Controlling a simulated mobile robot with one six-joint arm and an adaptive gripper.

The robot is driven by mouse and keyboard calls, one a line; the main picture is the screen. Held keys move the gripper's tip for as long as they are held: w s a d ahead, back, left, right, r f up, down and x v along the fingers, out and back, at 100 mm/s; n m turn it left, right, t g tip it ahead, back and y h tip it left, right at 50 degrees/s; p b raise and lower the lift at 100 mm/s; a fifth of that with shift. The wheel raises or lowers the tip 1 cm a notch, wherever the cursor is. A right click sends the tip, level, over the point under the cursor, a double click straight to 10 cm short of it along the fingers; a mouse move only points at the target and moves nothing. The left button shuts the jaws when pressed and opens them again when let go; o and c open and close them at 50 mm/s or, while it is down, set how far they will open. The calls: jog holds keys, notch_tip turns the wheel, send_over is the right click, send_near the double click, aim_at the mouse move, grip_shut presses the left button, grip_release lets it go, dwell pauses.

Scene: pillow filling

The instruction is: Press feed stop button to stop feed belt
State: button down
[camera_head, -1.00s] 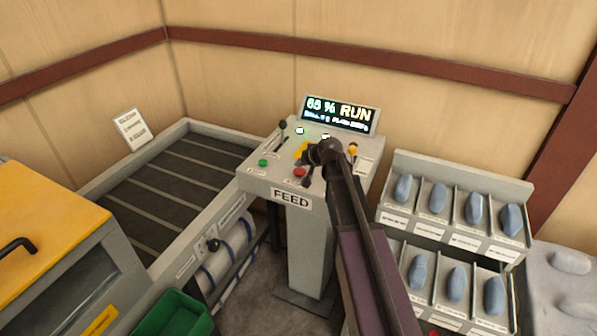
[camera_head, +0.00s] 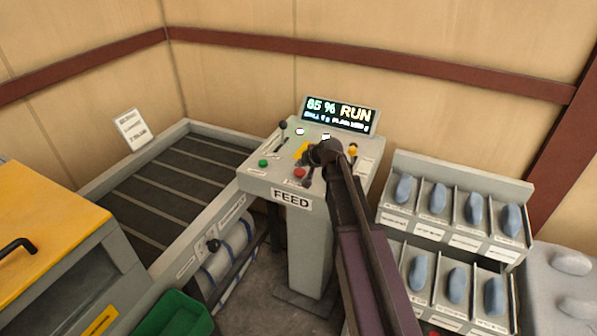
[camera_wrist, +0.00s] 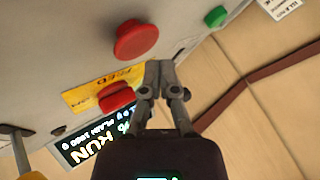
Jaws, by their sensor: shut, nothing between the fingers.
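The grey FEED console (camera_head: 291,200) carries a red button (camera_head: 300,173) near its front edge and a green button (camera_head: 263,163) to the left. In the wrist view a large round red button (camera_wrist: 135,40) and a smaller red button (camera_wrist: 117,97) on a yellow label show. The yellow label's text is only partly readable as FEED. My gripper (camera_wrist: 160,66) is shut and empty, its tips between these red buttons and the green button (camera_wrist: 215,17). It shows dark over the panel in the head view (camera_head: 308,182); contact cannot be told. The display (camera_head: 340,115) reads RUN.
The slatted feed belt (camera_head: 165,190) lies left of the console. A black lever (camera_head: 283,126) and a yellow-topped lever (camera_head: 352,150) stand on the panel. A rack of bluish pouches (camera_head: 450,215) is at right, and a green bin (camera_head: 172,315) is at bottom left.

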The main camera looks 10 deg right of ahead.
aim_at(300, 172)
jog(key=shift+f+b, duration=0.4)
jog(key=shift+s+f+b, duration=0.1)
jog(key=shift+f+b, duration=0.4)
jog(key=shift+b, duration=0.05)
dwell(1.2)
jog(key=shift+r, duration=0.2)
jog(key=shift+r+p, duration=0.75)
jog(key=shift+p, duration=0.25)
jog(key=shift+r+p, duration=2.5)
